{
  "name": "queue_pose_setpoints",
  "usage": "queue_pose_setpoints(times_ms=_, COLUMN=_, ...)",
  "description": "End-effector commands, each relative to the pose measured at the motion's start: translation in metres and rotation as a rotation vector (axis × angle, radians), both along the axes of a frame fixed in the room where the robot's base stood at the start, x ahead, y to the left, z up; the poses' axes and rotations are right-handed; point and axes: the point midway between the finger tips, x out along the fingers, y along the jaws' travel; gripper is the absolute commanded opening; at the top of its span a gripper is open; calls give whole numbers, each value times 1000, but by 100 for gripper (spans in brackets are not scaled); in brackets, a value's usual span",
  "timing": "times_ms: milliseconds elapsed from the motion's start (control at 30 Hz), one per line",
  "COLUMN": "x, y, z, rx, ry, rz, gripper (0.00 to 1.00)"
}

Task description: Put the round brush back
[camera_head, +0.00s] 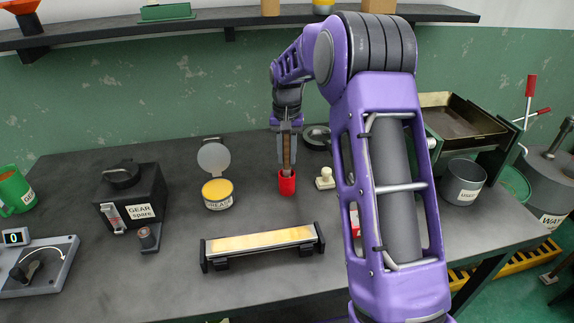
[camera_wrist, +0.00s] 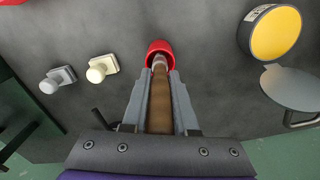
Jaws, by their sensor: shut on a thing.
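The round brush (camera_head: 287,150) has a brown handle and a pale metal collar, and it is upright in my gripper (camera_head: 287,162). In the wrist view my gripper (camera_wrist: 157,76) has its two fingers along the sides of the brush handle (camera_wrist: 160,108). A small red cup (camera_head: 287,184) stands on the bench directly below. In the wrist view the lower end of the brush overlaps the mouth of the red cup (camera_wrist: 161,45). The bristles are hidden, and I cannot tell how deep they are in the cup.
A cream stamp-like piece (camera_head: 325,179) stands close right of the cup. An open yellow grease tin (camera_head: 217,194) is to the left. A long tray-like block (camera_head: 262,240) lies in front. A black gear box (camera_head: 131,195) is further left.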

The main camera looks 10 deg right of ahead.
Motion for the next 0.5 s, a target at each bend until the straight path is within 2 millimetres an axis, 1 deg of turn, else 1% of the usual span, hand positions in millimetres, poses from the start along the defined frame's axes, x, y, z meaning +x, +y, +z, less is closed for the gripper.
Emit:
queue_pose_setpoints(times_ms=33, x=-1, y=0, z=-11, rx=0, ry=4, rz=0, gripper=0)
queue_pose_setpoints(times_ms=100, x=-1, y=0, z=-21, rx=1, ry=3, rz=0, gripper=0)
queue_pose_setpoints(times_ms=200, x=0, y=0, z=-30, rx=1, ry=2, rz=0, gripper=0)
queue_pose_setpoints(times_ms=500, x=0, y=0, z=-31, rx=1, ry=1, rz=0, gripper=0)
